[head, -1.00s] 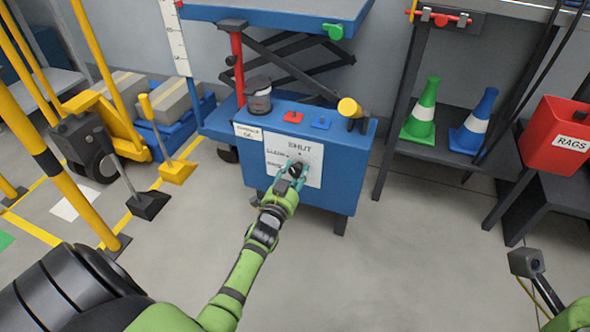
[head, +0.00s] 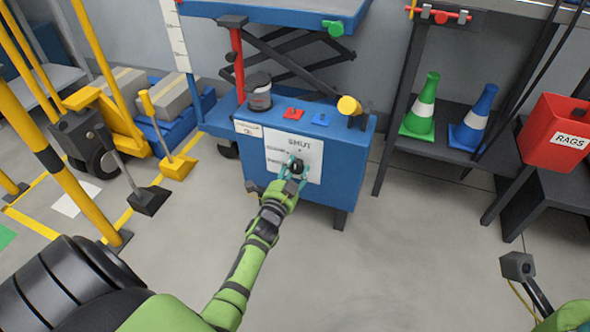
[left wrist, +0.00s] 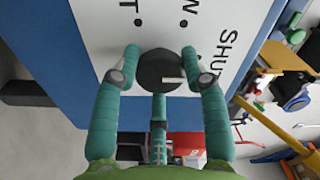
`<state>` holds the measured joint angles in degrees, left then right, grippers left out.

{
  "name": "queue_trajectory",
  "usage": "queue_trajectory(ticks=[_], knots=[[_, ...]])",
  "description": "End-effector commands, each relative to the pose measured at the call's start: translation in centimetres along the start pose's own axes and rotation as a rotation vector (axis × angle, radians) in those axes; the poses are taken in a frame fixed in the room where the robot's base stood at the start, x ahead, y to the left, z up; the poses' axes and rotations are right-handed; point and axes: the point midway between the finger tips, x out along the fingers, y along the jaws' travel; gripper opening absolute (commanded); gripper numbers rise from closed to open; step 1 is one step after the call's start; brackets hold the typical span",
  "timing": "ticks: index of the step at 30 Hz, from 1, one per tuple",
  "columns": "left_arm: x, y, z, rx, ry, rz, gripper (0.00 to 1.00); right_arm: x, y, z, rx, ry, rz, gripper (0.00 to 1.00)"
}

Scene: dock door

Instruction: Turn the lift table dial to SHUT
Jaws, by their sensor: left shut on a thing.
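The black round dial (head: 297,167) sits on a white label panel (head: 279,157) on the front of the blue lift table cabinet (head: 334,180). The word SHUT is printed above the dial. My left gripper (head: 293,171) is shut on the dial. The white mark on the dial points right there, toward the side where SHUT is printed. Exact alignment is hard to tell, as a finger covers part of the panel.
A shelf with cones (head: 421,108) and a red RAGS bin (head: 555,135) stand right. The floor in front is clear.

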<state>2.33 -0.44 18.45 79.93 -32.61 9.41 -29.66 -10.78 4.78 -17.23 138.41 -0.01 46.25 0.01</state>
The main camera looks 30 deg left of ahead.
Motion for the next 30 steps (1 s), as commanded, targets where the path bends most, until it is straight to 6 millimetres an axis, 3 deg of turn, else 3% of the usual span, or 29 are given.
queue_trajectory(ticks=[1,8,9,11,23,30], knots=[[-0.2,0.2,0.8,0.003,-0.017,0.006,0.11,-0.1,0.0,0.0,0.0,-0.001,0.0,0.0],[-0.2,0.1,0.8,0.003,-0.016,0.006,0.11,-0.1,0.0,0.0,0.0,-0.002,0.001,0.0],[-0.2,0.1,0.8,0.003,-0.016,0.006,0.48,-0.1,0.0,0.0,0.0,-0.003,0.001,0.0],[-0.2,0.1,0.8,0.003,-0.016,0.006,0.67,-0.1,0.0,0.0,0.0,-0.002,0.0,0.0],[-0.5,0.0,0.3,0.001,-0.006,0.001,0.67,-0.1,0.0,0.0,-0.001,-0.003,-0.004,0.0],[-4.5,0.1,0.4,0.002,-0.008,0.003,0.67,-0.1,0.0,0.0,-0.001,-0.001,-0.002,0.0]])
